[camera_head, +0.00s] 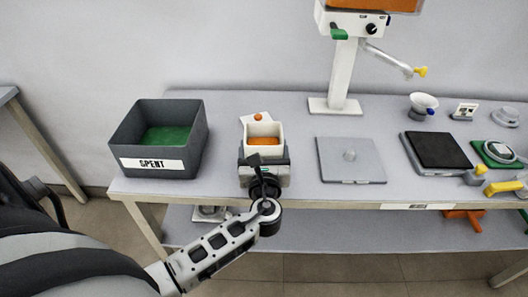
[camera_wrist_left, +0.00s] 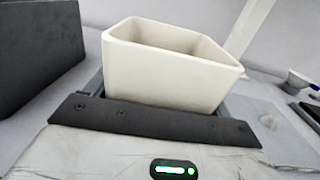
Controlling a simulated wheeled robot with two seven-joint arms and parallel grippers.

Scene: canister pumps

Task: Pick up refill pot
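A cream, open-topped square pot (camera_head: 264,130), which I take to be the refill pot, stands upright on the table with orange showing inside. It fills the middle of the left wrist view (camera_wrist_left: 160,75), with its inside bottom hidden. My left gripper (camera_head: 264,160) is right at the pot's near side. In the wrist view its dark finger bar (camera_wrist_left: 150,120) crosses in front of the pot's lower part. The other finger is hidden behind the pot, so I cannot tell whether the gripper grips it. My right gripper is not in view.
A dark grey bin (camera_head: 190,150) marked SPENT, with a green inside, stands left of the pot. A grey lidded plate (camera_head: 350,172) lies to the right, with a black pad (camera_head: 437,150) beyond it. A white stand (camera_head: 344,75) rises behind. Bare table separates pot and plate.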

